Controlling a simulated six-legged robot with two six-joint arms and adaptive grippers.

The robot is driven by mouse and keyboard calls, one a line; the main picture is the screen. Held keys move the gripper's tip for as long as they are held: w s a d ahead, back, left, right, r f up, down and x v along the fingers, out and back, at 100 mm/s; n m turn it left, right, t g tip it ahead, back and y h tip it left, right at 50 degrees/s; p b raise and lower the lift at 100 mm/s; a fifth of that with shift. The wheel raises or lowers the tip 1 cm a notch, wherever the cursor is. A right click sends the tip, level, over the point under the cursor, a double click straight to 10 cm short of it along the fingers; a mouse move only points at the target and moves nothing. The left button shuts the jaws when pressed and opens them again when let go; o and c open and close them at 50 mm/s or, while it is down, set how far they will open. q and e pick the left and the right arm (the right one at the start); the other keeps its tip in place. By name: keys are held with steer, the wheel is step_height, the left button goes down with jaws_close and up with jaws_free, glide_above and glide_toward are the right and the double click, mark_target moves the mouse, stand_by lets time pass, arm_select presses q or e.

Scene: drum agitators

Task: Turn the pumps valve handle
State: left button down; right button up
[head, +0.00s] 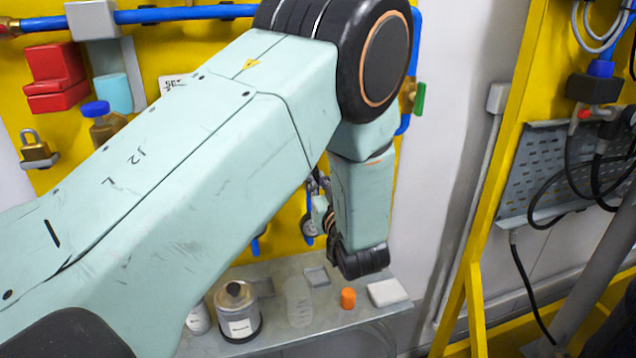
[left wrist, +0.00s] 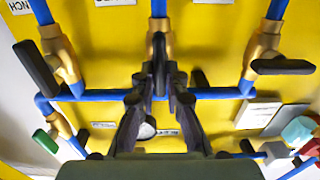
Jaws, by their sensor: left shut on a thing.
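In the left wrist view my left gripper (left wrist: 159,84) is shut on the black handle (left wrist: 158,68) of the middle brass valve (left wrist: 159,38). The handle lies along the pipe line between the fingers, partly hidden by them. A black-handled valve stands on each side: the left handle (left wrist: 36,68) is slanted and the right handle (left wrist: 283,66) lies crosswise. I cannot read which label names the pumps. In the head view my left arm hides most of the valves and nearly all of the gripper (head: 318,188). My right gripper is not in view.
Blue pipes (head: 185,14) run across the yellow panel (head: 45,110). A green-handled valve (head: 419,98) is at its right edge. Below, a metal shelf (head: 285,338) holds a labelled jar (head: 239,327), an orange cap (head: 348,298) and a white block (head: 387,291). A padlock (head: 37,151) hangs left.

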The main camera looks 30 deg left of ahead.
arm_select(q)
steer(key=m+p, duration=0.1)
steer(key=m, duration=0.2)
steer(key=shift+w+r+p, duration=0.1)
steer(key=shift+p, duration=0.25)
steer(key=shift+w+d+f+m+p, duration=0.1)
steer(key=shift+m+p, duration=0.6)
steer(key=shift+m, duration=1.75)
steer(key=shift+w+d+f+m+p, duration=0.15)
steer(key=shift+m+p, duration=0.5)
steer(key=shift+m, duration=1.75)
steer(key=shift+a+f+m+p, duration=0.1)
steer(key=shift+m+p, duration=0.6)
steer(key=shift+m, duration=1.75)
